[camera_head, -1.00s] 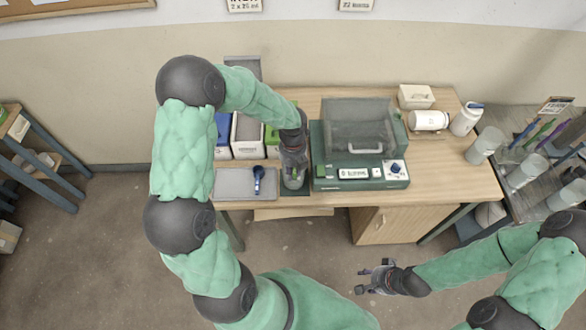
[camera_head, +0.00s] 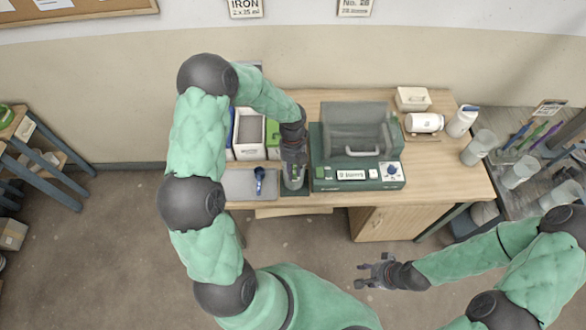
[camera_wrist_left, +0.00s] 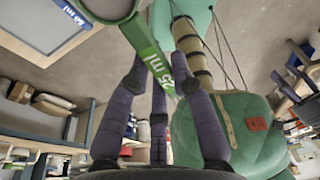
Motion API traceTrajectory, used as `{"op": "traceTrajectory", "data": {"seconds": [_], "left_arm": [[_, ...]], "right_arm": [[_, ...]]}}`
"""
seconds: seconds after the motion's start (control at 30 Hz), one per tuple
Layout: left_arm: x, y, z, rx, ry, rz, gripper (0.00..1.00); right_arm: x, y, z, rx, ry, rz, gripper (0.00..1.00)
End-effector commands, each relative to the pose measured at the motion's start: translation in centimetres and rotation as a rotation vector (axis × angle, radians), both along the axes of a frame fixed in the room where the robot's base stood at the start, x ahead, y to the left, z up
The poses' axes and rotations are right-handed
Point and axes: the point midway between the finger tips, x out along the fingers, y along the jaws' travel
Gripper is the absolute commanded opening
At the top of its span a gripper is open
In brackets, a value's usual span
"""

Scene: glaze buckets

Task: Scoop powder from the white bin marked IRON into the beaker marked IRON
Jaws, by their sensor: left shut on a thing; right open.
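My left gripper (camera_head: 293,155) points down at the bench between the bins and the green device. In the left wrist view it (camera_wrist_left: 160,100) is shut on the green handle of a scoop (camera_wrist_left: 150,50) whose label ends in "5 ml". The scoop's round bowl (camera_wrist_left: 108,6) is cut off at the top edge; its contents are unclear. A clear beaker (camera_head: 293,182) stands just below this gripper; its marking is unreadable. The white bin (camera_head: 248,152) stands left of the gripper, its label too small to read. My right gripper (camera_head: 378,272) is open and empty in front of the bench.
A blue scoop (camera_head: 260,178) lies on a grey tray (camera_head: 236,184). The green device (camera_head: 355,172) stands right of the beaker.

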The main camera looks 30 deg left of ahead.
Motion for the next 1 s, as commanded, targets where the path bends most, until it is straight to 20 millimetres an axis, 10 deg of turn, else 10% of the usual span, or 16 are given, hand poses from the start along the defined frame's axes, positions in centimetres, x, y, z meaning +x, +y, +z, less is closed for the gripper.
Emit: {"op": "traceTrajectory", "data": {"seconds": [1.0], "left_arm": [[0.9,0.5,2.8,-0.192,0.311,0.002,0.0]], "right_arm": [[0.0,0.0,3.9,0.0,0.0,0.0,0.43]]}}
